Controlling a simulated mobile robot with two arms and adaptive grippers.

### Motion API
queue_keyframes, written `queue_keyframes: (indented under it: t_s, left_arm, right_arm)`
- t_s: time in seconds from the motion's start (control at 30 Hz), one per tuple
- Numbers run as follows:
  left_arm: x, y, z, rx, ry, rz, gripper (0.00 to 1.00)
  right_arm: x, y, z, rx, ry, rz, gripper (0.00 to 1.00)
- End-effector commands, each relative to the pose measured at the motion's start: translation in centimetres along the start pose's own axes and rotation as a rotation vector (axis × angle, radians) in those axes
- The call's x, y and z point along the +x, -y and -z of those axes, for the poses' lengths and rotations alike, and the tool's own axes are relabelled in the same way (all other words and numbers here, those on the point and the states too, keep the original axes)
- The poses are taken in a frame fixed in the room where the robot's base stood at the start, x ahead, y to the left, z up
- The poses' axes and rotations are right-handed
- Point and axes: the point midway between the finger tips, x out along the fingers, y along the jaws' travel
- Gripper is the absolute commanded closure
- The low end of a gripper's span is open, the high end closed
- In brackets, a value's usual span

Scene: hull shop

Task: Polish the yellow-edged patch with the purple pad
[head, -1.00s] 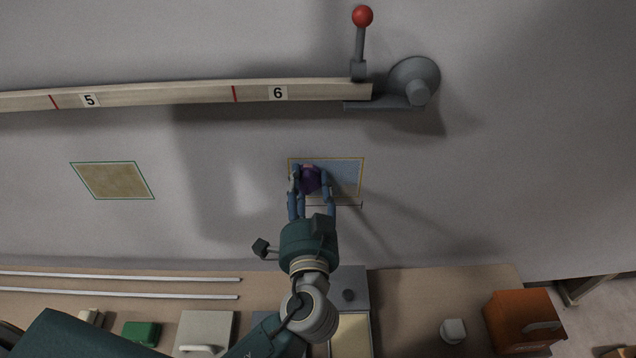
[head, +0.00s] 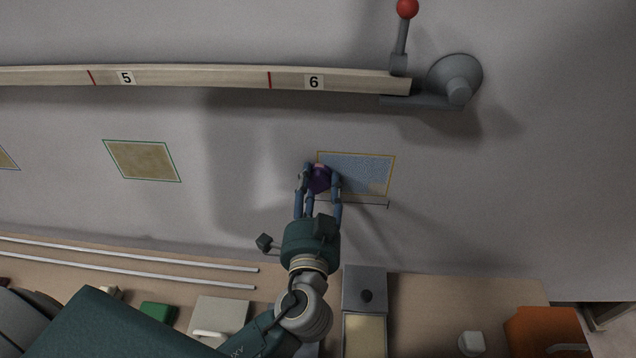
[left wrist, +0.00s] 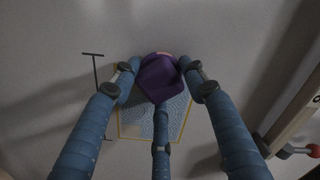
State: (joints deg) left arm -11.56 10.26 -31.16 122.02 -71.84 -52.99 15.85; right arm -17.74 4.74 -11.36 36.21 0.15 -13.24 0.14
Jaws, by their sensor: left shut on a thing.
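The yellow-edged patch (head: 356,172) is on the grey hull wall, right of centre in the head view. Its face is mostly blue-grey and speckled, with a tan bit at the lower right corner. My left gripper (head: 320,184) is shut on the purple pad (head: 319,176) at the patch's left edge. In the left wrist view the pad (left wrist: 160,78) sits between the fingers, with the patch (left wrist: 136,125) partly hidden behind a finger. I cannot tell whether the pad touches the surface. My right gripper is not in view.
A green-edged tan patch (head: 143,161) lies to the left. Above runs a numbered wooden strip (head: 200,79), with a red-knobbed lever (head: 406,10) at its right end. A thin dark bar (head: 362,205) lies under the patch. Below is a bench (head: 430,300) with boxes and two rods.

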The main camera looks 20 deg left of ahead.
Motion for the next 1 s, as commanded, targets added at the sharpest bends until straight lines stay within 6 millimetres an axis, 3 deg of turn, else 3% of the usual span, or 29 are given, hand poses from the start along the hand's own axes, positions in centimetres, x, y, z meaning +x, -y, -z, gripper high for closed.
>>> queue_keyframes:
  t_s: [0.3, 0.5, 0.6, 1.0]
  left_arm:
    - [0.0, -1.5, 0.7, -0.003, 0.002, 0.000, 0.80]
    - [0.0, -2.5, 1.7, -0.002, 0.001, 0.002, 0.80]
    - [-0.1, -2.6, 2.0, 0.000, 0.001, 0.001, 0.80]
    - [-0.1, -4.1, 4.6, -0.001, 0.001, 0.001, 0.80]
  right_arm:
    - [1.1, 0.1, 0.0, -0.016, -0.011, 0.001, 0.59]
    - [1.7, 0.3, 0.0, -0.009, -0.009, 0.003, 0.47]
    - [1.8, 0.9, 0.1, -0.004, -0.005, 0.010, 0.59]
    - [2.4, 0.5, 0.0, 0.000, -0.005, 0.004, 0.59]
